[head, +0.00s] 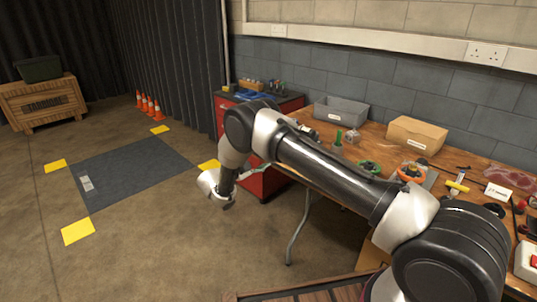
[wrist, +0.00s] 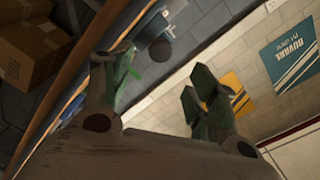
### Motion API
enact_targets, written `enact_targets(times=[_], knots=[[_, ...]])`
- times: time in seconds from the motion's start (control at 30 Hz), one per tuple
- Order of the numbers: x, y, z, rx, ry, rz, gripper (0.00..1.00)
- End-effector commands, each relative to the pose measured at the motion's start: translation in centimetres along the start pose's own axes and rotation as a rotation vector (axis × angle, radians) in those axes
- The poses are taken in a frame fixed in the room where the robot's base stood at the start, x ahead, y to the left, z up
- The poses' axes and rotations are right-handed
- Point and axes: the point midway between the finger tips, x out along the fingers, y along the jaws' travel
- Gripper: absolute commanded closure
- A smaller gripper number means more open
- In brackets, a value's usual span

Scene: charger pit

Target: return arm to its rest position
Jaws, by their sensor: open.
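My arm (head: 330,175) reaches across the head view from the lower right. Its elbow is raised and its wrist (head: 218,185) hangs over the open floor left of the workbench. In the wrist view my gripper (wrist: 160,78) is open. Its two fingers are spread with greenish pads, and nothing is held between them.
The wooden workbench (head: 372,142) holds a grey bin (head: 341,111), a cardboard box (head: 416,136) and several small tools. A red cabinet (head: 262,183) stands at its left end. Orange cones (head: 150,105) and a wooden crate (head: 42,103) stand farther back. Floor around the dark mat (head: 135,168) is clear.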

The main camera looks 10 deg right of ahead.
Motion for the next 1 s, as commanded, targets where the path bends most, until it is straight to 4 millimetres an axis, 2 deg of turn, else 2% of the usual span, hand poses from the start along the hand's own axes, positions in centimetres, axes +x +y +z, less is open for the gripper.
enact_targets(times=[0.13, 0.47, 0.57, 0.63, 0.73, 0.83, 0.9, 1.0], knots=[[-1.1, 0.0, 0.0, 0.000, -0.001, 0.000, 0.41], [-1.3, 0.0, 0.0, 0.005, 0.000, 0.000, 0.41], [-1.3, 0.0, 0.0, 0.071, -0.001, 0.001, 0.41], [-1.2, 0.3, 0.2, 0.181, -0.009, 0.014, 0.41], [-0.9, 2.5, -0.1, 0.399, 0.014, 0.088, 0.41], [-0.6, 7.2, -1.8, 0.606, 0.093, 0.188, 0.41], [-0.6, 9.5, -3.6, 0.755, 0.172, 0.251, 0.41], [-0.6, 10.6, -7.2, 1.000, 0.321, 0.329, 0.41]])
